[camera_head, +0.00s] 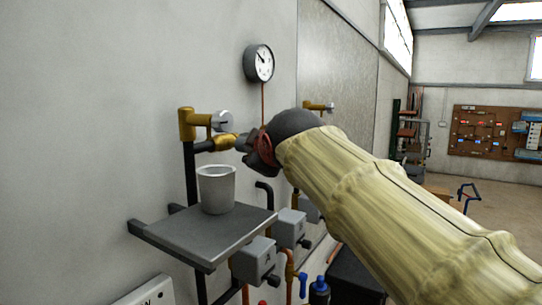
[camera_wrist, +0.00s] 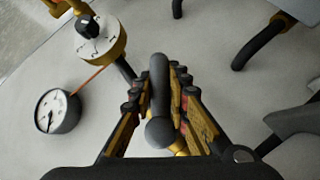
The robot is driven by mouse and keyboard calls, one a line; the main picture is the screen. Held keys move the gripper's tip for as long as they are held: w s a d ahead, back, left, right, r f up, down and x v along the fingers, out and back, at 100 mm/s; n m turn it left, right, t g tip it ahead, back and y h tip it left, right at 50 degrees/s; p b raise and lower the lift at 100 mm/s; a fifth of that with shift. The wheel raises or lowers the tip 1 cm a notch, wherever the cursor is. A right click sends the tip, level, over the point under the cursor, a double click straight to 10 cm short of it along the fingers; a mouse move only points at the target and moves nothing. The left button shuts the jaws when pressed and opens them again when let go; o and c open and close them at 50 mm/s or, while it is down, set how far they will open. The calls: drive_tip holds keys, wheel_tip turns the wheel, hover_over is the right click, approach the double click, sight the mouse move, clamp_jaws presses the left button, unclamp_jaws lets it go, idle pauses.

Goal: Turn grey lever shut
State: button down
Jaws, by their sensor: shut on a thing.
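The grey lever (camera_wrist: 159,82) is a dark bar with a rounded end, between my gripper's two yellow-and-black fingers in the wrist view. My gripper (camera_wrist: 158,98) is shut on it, with a finger along each side. In the head view my gripper (camera_head: 252,148) is at the brass valve fitting (camera_head: 222,142) on the wall pipe, and the lever is mostly hidden by it there. How far the lever is turned cannot be told clearly.
A white cup (camera_head: 216,188) stands on a grey shelf (camera_head: 180,236) just below my gripper. A round gauge (camera_head: 258,63) is on the wall above. A brass valve with a numbered dial (camera_wrist: 101,45) is close by. Grey boxes (camera_head: 255,261) and pipes are below.

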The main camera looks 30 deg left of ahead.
drive_tip(key=p, duration=0.1)
drive_tip(key=m+g+p, duration=0.1)
drive_tip(key=p, duration=0.1)
drive_tip(key=shift+s+f, duration=0.2)
drive_tip(key=shift+s, duration=0.05)
drive_tip(key=s+m+g+p, duration=0.1)
drive_tip(key=g+p, duration=0.1)
drive_tip(key=p, duration=0.1)
drive_tip(key=s+f+m+g+p, duration=0.1)
drive_tip(key=g+p, duration=0.2)
drive_tip(key=p, duration=0.1)
drive_tip(key=s+f+m+g+h+p, duration=0.1)
drive_tip(key=m+g+p, duration=0.1)
drive_tip(key=p, duration=0.2)
drive_tip(key=shift+s+a, duration=0.15)
drive_tip(key=shift+s, duration=0.25)
drive_tip(key=shift+f, duration=0.1)
drive_tip(key=c, duration=1.7)
unclamp_jaws()
drive_tip(key=v, duration=1.2)
drive_tip(key=shift+w+r, duration=0.2)
drive_tip(key=shift+r, duration=0.05)
